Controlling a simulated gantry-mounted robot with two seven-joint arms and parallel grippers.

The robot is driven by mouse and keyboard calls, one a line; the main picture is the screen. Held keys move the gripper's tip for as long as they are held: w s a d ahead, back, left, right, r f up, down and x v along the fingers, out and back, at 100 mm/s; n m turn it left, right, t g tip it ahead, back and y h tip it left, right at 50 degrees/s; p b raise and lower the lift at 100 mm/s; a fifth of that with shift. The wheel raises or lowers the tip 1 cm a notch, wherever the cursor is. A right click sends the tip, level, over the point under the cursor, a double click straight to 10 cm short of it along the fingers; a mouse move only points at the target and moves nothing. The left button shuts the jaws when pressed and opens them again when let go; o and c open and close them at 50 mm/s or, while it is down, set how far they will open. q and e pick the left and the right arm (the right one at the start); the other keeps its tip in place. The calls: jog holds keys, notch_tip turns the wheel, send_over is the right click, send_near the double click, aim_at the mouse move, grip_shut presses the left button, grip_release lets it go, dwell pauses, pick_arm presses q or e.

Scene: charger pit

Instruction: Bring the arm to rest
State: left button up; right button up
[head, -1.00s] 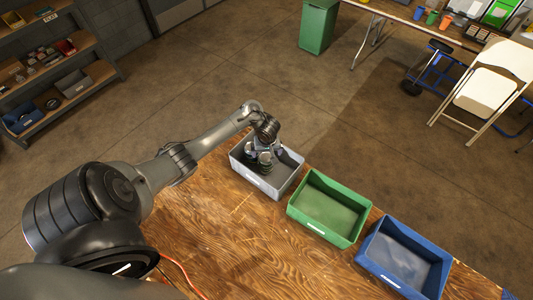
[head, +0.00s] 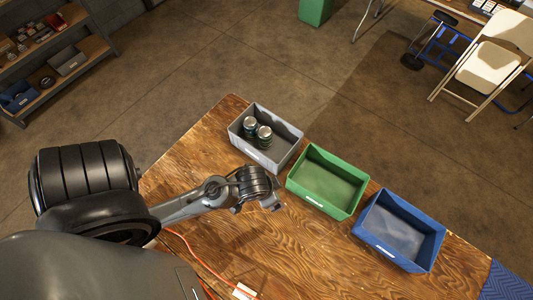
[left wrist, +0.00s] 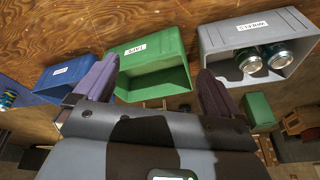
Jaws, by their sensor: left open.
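My left gripper (head: 274,201) is over the wooden table (head: 215,130), in front of the green bin. In the left wrist view its two fingers (left wrist: 152,88) are spread apart with nothing between them. My right gripper is not in view.
A green bin (head: 318,199), labelled TAPE in the left wrist view, and a blue bin (head: 380,255) stand right of the grey bin. Both look empty in the head view. A red cable (head: 187,250) lies on the table near my arm. Bare wood lies in front of the bins.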

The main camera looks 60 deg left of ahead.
pick_arm(q)
jog(key=s+r, duration=0.1)
jog(key=s+d+r+m, duration=0.1)
jog(key=shift+s+r+h, duration=0.1)
jog(key=shift+r+h, duration=0.2)
jog(key=shift+r, duration=0.05)
